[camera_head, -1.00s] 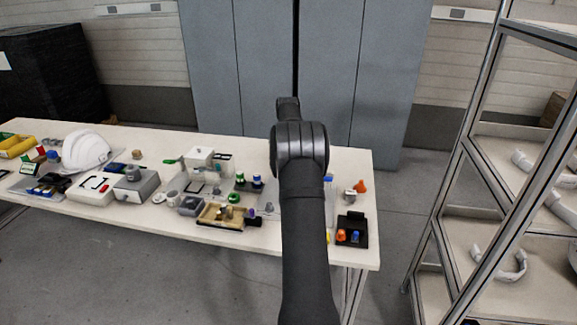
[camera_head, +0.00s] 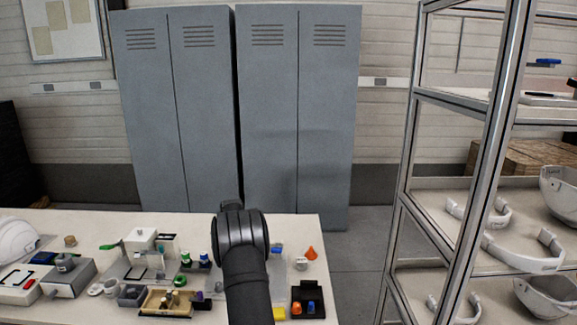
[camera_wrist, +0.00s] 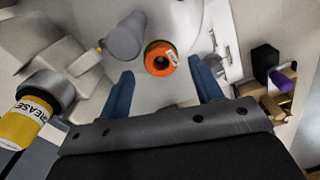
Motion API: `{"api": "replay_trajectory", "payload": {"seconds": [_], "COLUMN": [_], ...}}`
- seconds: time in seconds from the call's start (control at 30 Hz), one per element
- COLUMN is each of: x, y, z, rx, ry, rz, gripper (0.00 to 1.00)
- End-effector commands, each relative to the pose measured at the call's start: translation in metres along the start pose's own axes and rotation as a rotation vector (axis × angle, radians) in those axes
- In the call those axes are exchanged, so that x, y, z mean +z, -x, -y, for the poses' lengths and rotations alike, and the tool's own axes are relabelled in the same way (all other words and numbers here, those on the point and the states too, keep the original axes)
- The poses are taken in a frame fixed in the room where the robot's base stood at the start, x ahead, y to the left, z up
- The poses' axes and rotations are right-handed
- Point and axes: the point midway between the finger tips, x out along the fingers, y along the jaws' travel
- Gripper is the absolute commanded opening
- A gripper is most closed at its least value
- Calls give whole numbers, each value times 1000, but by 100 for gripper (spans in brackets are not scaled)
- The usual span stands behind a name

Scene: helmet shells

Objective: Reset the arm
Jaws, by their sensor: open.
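My arm (camera_head: 246,262) rises from the bottom middle of the head view and reaches over the workbench (camera_head: 85,222). The gripper itself is hidden behind the arm in that view. In the wrist view my gripper (camera_wrist: 163,88) shows two blue fingers spread apart with nothing held between them. An orange ring-shaped piece with a label (camera_wrist: 161,58) and a grey cylinder (camera_wrist: 125,38) lie beyond the fingertips. A yellow container marked with letters (camera_wrist: 22,122) is at the left edge.
A white helmet (camera_head: 14,240) and several small parts cover the bench. An orange cone (camera_head: 310,253) and a black tray (camera_head: 308,300) are right of my arm. A metal rack (camera_head: 420,170) with helmet shells (camera_head: 545,295) stands at the right. Grey lockers (camera_head: 240,110) stand behind.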

Motion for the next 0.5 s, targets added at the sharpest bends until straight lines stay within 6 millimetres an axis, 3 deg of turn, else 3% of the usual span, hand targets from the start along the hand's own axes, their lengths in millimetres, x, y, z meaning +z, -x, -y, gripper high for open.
{"api": "replay_trajectory", "payload": {"seconds": [0.2,0.5], "x": [0,0], "y": [14,16], "z": [0,0], "rx": [-2,-3], "ry": [0,0], "rz": [1,2], "gripper": [59,59]}}
